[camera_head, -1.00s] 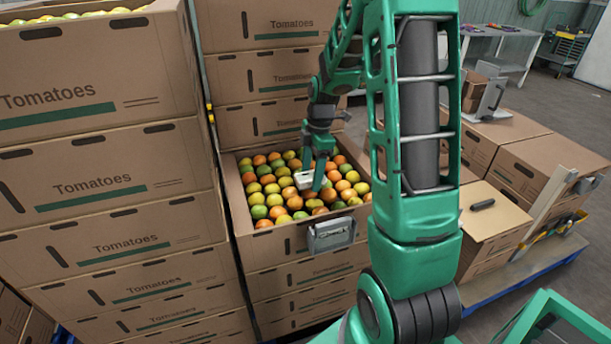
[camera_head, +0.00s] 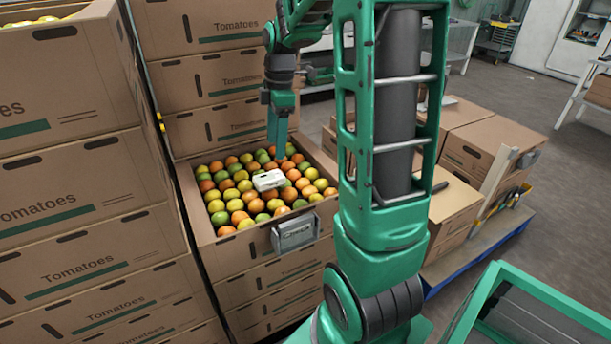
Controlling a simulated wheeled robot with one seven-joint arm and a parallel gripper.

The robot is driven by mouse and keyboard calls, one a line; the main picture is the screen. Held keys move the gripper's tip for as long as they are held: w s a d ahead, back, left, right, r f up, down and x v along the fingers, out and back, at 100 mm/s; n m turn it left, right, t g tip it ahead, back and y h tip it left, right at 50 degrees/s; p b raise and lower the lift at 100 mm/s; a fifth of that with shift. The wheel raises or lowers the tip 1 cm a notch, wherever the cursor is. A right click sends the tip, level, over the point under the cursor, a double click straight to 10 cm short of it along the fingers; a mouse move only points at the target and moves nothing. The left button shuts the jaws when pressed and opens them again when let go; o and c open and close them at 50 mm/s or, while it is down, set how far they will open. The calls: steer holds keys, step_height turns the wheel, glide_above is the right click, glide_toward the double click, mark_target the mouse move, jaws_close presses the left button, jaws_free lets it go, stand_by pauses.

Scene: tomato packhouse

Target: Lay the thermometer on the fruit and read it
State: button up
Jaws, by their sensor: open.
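The thermometer (camera_head: 269,180) is a small white box. It lies on top of the fruit in the open tomato crate, near the middle of the layer. The fruit (camera_head: 237,217) is a mix of red-orange, yellow and green tomatoes filling the crate (camera_head: 205,232). My gripper (camera_head: 277,156) points down just above and behind the thermometer, with its green fingers apart from it. It is open and holds nothing that I can see. The thermometer's display cannot be read from here.
A grey holder (camera_head: 295,233) hangs on the crate's front wall. Taller stacks of tomato boxes (camera_head: 75,165) stand left and behind. More boxes (camera_head: 490,145) sit on a blue pallet to the right, with open floor beyond.

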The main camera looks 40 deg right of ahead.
steer(key=s+a+m, duration=0.2)
steer(key=s+m, duration=0.7)
steer(key=s, duration=0.4)
steer(key=s+a+f+m+h, duration=0.1)
steer(key=s+a+m, duration=0.2)
steer(key=s+m, duration=0.7)
steer(key=s, duration=0.3)
steer(key=shift+a+f+g, duration=0.15)
steer(key=shift+f+g, duration=0.05)
steer(key=shift+g, duration=0.1)
steer(key=shift+w+f, duration=0.25)
steer(key=shift+w, duration=0.3)
